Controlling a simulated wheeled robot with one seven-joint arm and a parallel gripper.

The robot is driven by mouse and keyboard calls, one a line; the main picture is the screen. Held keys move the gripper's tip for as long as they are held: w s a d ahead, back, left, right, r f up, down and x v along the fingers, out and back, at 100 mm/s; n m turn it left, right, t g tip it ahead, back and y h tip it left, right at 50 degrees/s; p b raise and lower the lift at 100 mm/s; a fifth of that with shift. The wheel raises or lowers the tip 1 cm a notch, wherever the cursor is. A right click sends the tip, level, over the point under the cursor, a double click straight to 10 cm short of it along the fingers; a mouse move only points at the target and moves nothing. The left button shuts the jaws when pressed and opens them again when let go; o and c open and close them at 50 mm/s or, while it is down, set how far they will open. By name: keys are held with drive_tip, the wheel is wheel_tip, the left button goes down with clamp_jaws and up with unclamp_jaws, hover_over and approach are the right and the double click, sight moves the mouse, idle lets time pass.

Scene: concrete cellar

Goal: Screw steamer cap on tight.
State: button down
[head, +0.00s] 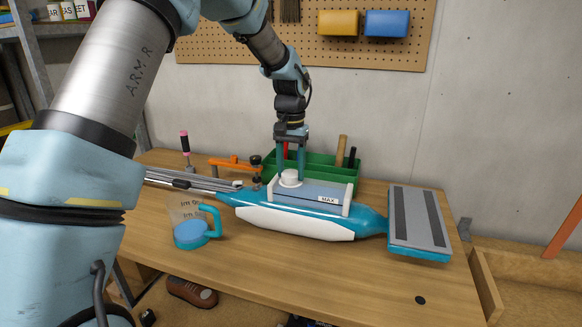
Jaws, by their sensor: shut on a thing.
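The steamer (372,222) is a teal and white floor-mop unit lying along the workbench. A clear blue-grey tank marked MAX (330,190) is on its body. A round white cap (290,178) is at the tank's left end, on top. My gripper (291,176) points straight down, its two teal fingers on either side of the cap, shut on it. The cap appears to sit on the tank's opening; its threads and any gap underneath are hidden.
A measuring jug (190,234) with blue liquid stands at the front left. A green tool bin (345,175) stands close behind the tank. An orange clamp (233,164) lies at the back left. The wooden bench (330,275) is clear in front.

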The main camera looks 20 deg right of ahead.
drive_tip(key=shift+w+r, duration=0.1)
drive_tip(key=shift+r, duration=0.25)
drive_tip(key=shift+m+p, duration=0.3)
drive_tip(key=c, duration=0.5)
unclamp_jaws()
drive_tip(key=o, duration=0.4)
drive_tip(key=shift+f, duration=0.2)
drive_tip(key=shift+c, duration=0.2)
drive_tip(key=shift+r, duration=0.1)
wheel_tip(320, 180, up, 11)
drive_tip(key=b, duration=0.3)
drive_tip(key=shift+b, duration=0.3)
drive_tip(key=shift+a+f, duration=0.1)
drive_tip(key=shift+f, duration=0.1)
